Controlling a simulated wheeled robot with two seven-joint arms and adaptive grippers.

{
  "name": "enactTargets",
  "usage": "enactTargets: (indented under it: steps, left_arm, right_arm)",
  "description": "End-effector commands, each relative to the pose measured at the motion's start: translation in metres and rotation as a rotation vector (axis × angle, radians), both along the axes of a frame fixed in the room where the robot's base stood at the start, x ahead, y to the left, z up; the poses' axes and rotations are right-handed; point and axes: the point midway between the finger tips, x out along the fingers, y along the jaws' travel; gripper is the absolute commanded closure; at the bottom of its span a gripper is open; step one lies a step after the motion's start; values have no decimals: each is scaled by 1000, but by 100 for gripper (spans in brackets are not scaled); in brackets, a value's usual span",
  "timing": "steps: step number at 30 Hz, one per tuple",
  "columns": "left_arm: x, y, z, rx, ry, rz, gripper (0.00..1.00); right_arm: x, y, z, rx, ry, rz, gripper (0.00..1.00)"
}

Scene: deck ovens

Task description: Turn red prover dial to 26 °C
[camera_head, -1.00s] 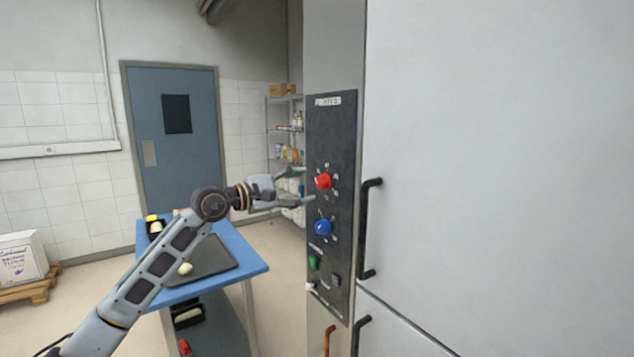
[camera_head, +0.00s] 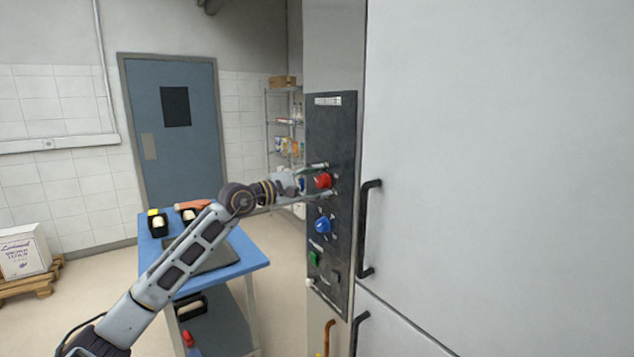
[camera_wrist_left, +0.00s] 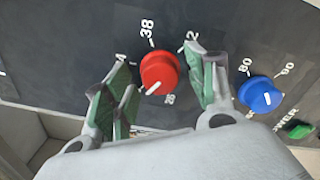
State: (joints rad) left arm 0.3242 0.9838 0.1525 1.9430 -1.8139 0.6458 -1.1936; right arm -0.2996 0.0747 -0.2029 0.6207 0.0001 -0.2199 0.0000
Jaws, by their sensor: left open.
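The red prover dial (camera_head: 323,181) is on the dark control panel (camera_head: 345,130). In the left wrist view the red dial (camera_wrist_left: 160,70) has a white pointer mark toward its lower left, and the numbers 38 and 26 are printed around it. My left gripper (camera_head: 328,181) is open, with one finger above and one below the red dial. In the left wrist view its green-padded fingers (camera_wrist_left: 168,85) stand on either side of the dial, with gaps visible. My right gripper is not in view.
A blue dial (camera_head: 323,226) sits below the red one, with a green switch (camera_head: 314,258) under it. A black door handle (camera_head: 369,230) stands out to the right of the panel. A blue table (camera_head: 250,262) stands at the left.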

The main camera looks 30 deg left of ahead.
Motion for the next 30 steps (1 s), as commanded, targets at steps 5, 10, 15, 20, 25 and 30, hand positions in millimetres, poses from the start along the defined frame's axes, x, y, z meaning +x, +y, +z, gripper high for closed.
enactTargets:
  steps: [5,10,15,20,25,30]
  left_arm:
    - [1,-1,-1,0,1,0,44]
    - [1,-1,-1,0,1,0,44]
    - [1,-1,-1,-1,1,0,64]
    - [1,-1,-1,-1,1,0,85]
    - [1,-1,-1,-1,0,0,90]
    - [1,-1,-1,-11,5,0,90]
  right_arm:
    - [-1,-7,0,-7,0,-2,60]
    - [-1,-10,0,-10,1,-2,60]
    - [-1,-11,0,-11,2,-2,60]
    - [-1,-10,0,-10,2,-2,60]
    - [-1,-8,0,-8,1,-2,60]
    - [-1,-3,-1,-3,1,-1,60]
